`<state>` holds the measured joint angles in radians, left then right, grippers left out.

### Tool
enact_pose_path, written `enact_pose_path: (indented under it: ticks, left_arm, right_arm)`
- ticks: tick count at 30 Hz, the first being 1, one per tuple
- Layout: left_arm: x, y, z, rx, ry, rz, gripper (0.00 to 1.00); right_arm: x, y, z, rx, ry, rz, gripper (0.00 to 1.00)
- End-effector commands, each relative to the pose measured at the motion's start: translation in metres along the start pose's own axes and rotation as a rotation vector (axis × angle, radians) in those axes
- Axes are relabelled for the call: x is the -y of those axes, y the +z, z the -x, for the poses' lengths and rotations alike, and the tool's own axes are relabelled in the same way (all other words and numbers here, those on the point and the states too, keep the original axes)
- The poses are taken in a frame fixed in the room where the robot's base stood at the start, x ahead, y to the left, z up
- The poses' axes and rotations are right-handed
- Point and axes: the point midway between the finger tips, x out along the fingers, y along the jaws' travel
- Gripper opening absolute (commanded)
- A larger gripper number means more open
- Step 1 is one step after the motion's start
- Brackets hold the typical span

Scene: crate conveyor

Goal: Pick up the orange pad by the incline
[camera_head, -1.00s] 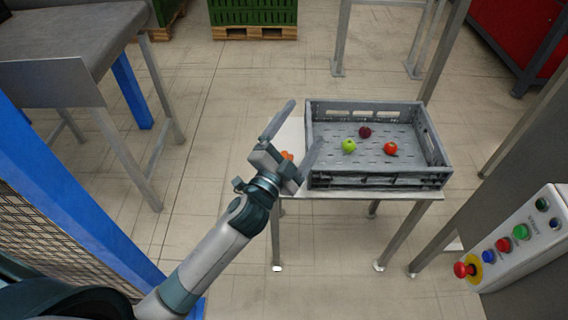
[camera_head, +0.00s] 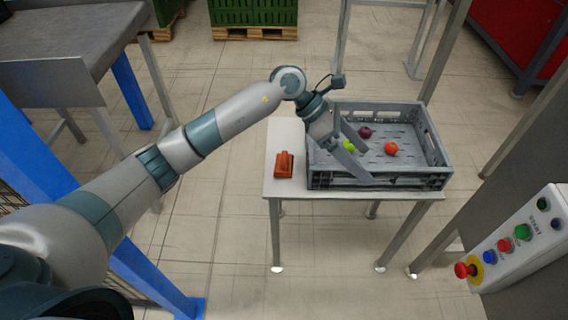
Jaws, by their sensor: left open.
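The orange pad (camera_head: 284,164) lies on the left part of a small light table (camera_head: 290,133), just left of the crate. No incline can be made out near it. My left gripper (camera_head: 364,164) is open, to the right of the pad and apart from it. Its fingers point right and downward over the left part of the grey crate (camera_head: 380,183). My right gripper is not in view.
In the crate also lie a dark purple fruit (camera_head: 365,132) and a red-orange fruit (camera_head: 391,148). A control box (camera_head: 520,238) with buttons stands at the right. A grey conveyor (camera_head: 75,50) is at the upper left. Blue posts stand at the left.

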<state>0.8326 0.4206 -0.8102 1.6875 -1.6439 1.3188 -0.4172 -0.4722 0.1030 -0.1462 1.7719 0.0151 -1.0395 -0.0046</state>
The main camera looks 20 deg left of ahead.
Motion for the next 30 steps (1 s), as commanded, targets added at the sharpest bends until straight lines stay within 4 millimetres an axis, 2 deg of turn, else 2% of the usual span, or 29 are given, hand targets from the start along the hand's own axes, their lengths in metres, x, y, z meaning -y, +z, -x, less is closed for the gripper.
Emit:
enact_pose_path:
  ticks: [1, 6, 9, 13, 18, 30]
  left_arm:
    - [-0.017, -0.015, 0.016, -0.115, 0.043, -0.030, 0.88]
    - [-0.064, -0.066, 0.081, -0.486, 0.163, -0.070, 0.88]
    - [-0.081, -0.085, 0.122, -0.650, 0.217, -0.061, 0.88]
    - [-0.091, -0.097, 0.158, -0.779, 0.258, -0.041, 0.88]
    - [-0.093, -0.102, 0.173, -0.831, 0.271, -0.031, 0.88]
    - [-0.094, -0.106, 0.168, -0.827, 0.268, -0.030, 0.88]
  right_arm:
    - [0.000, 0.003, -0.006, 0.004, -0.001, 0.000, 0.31]
    - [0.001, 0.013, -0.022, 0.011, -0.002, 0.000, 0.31]
    - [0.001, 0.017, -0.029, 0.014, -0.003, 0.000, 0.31]
    - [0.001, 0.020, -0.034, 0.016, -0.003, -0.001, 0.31]
    - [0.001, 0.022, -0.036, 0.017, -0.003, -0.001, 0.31]
    - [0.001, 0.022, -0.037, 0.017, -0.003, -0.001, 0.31]
